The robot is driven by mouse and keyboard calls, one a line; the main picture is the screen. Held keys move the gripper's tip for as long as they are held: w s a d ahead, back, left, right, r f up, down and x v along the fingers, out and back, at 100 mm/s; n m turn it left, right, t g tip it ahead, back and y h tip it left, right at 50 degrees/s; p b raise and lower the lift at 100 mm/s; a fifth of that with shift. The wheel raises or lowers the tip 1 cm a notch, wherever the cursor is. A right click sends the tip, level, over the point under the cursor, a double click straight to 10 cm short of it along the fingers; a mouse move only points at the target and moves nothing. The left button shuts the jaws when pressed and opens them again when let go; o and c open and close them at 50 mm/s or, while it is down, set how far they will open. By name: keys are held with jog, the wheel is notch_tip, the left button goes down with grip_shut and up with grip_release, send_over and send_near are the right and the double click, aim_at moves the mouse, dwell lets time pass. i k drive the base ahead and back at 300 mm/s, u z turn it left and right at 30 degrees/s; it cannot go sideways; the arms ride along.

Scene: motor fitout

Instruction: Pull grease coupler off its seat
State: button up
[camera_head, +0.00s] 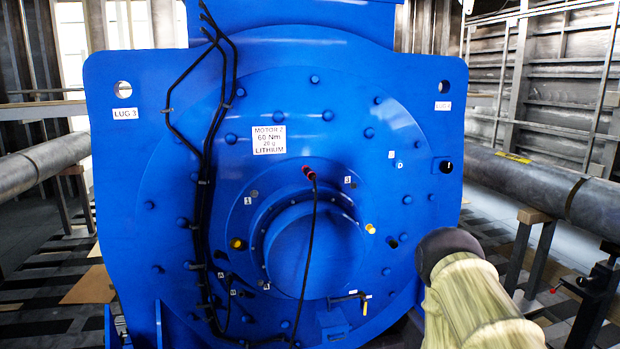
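A small red fitting (309,172) sits on the blue motor's (120,200) end face, just above the round central hub. A thin black hose (314,230) hangs from it in front of the hub. It looks like the grease coupler, seated against the face. A brass-yellow fitting (237,243) is left of the hub, and a yellow piece (370,228) is right of it. My arm, in a pale cover with a dark rounded end, rises at the lower right, apart from the red fitting. My gripper cannot be made out in this view.
Black cables (205,180) run down the motor's left side. A label (269,143) reads MOTOR 2, 60 Nm, 20 g, LITHIUM. A small pipe with a handle (347,298) sticks out below the hub.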

aim_at(310, 173)
jog(key=z, duration=0.1)
jog(key=i, duration=0.5)
jog(key=u, duration=1)
